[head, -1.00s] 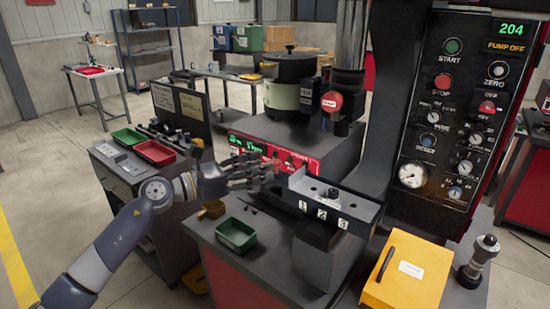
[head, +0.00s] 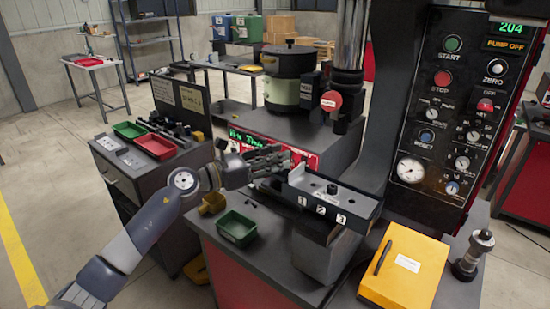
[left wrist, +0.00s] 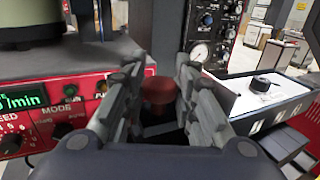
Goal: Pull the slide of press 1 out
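The slide (head: 330,198) is a grey and black block with a small black knob on top and white labels 1, 2 and 3 on its front. It sticks out from the dark press (head: 385,150) over the bench. In the left wrist view the slide (left wrist: 270,92) is at the right, its knob clear of my fingers. My left gripper (head: 284,158) is open just left of the slide's back end, apparently not touching it. In the left wrist view my fingers (left wrist: 158,78) are apart, with a round red part (left wrist: 158,92) visible between them. My right gripper is not in view.
A red feeder unit (head: 270,145) with a bowl (head: 290,75) stands behind my gripper. A green tray (head: 237,229) and a small yellow bin (head: 212,203) are at the bench's left. A yellow box (head: 404,266) stands right of the slide. The control panel (head: 460,110) rises behind.

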